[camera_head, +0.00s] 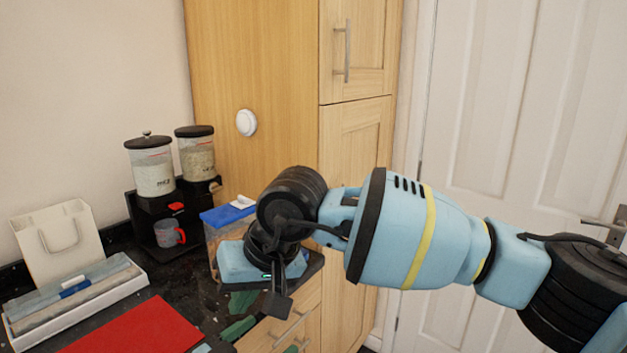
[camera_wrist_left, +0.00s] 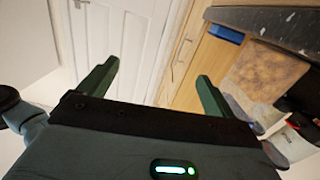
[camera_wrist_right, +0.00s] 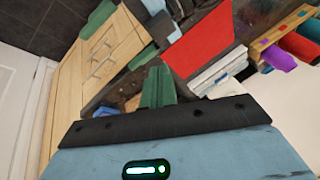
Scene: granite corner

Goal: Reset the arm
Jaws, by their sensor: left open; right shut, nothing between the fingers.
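My right arm comes in from the right across the head view, in front of the cabinet and door. My right gripper (camera_head: 242,302) points down over the counter edge, beside the wooden drawers. In the right wrist view its green fingers (camera_wrist_right: 157,86) are together with nothing between them. My left gripper (camera_head: 263,338) is low in the head view, mostly cut off, with green fingertips showing. In the left wrist view its fingers (camera_wrist_left: 155,85) are wide apart and empty, facing the white door and the cabinet.
The dark granite counter (camera_head: 120,288) holds a red board (camera_head: 135,328), a white tray (camera_head: 75,300), a paper bag (camera_head: 60,240), a cereal dispenser (camera_head: 150,165), a mug (camera_head: 169,233) and a blue-lidded container (camera_head: 228,211). A tall wooden cabinet (camera_head: 345,150) and white door (camera_head: 520,100) stand behind my right arm.

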